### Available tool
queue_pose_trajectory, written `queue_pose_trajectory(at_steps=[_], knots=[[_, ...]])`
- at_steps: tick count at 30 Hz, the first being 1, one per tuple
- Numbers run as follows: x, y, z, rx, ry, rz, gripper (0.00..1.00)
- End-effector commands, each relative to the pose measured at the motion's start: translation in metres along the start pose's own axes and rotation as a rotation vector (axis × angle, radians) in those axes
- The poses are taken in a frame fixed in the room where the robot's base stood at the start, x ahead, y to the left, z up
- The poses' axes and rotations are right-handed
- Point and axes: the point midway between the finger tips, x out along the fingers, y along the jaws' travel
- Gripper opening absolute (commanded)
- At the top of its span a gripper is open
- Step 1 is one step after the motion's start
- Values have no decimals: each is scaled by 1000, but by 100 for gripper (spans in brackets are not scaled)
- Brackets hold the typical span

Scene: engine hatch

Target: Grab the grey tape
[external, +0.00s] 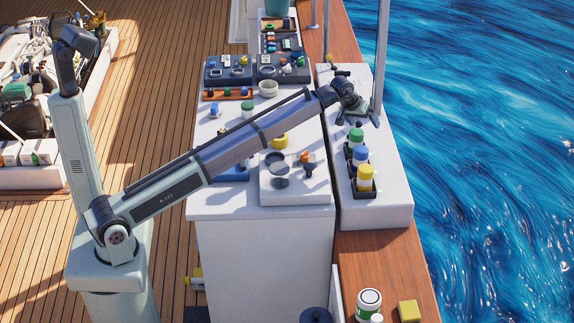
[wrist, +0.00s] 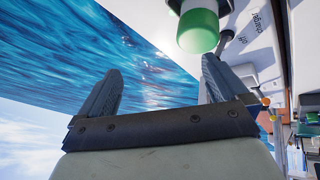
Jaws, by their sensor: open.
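My gripper (external: 358,116) is open and empty, above the right-hand white counter. In the wrist view its two fingers (wrist: 161,72) stand apart with nothing between them. I cannot tell for certain which thing is the grey tape. A pale grey ring-shaped roll (external: 268,88) sits on the middle counter, left of my gripper and beyond my forearm. Neither shows clearly in the wrist view.
The green cap is close in the wrist view (wrist: 198,32). A pole (external: 381,60) rises beside my gripper. Open water lies right.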

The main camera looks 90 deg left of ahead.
Motion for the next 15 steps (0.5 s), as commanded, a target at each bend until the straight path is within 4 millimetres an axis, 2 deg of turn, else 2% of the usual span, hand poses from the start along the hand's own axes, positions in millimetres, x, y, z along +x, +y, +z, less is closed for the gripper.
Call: queue_pose_trajectory(at_steps=[1, 6, 15], knots=[[-2, -30, -16, -14, -14, -27, 100], [-10, -121, -52, -44, -77, -114, 100], [-39, -281, -90, -100, -219, -252, 100]])
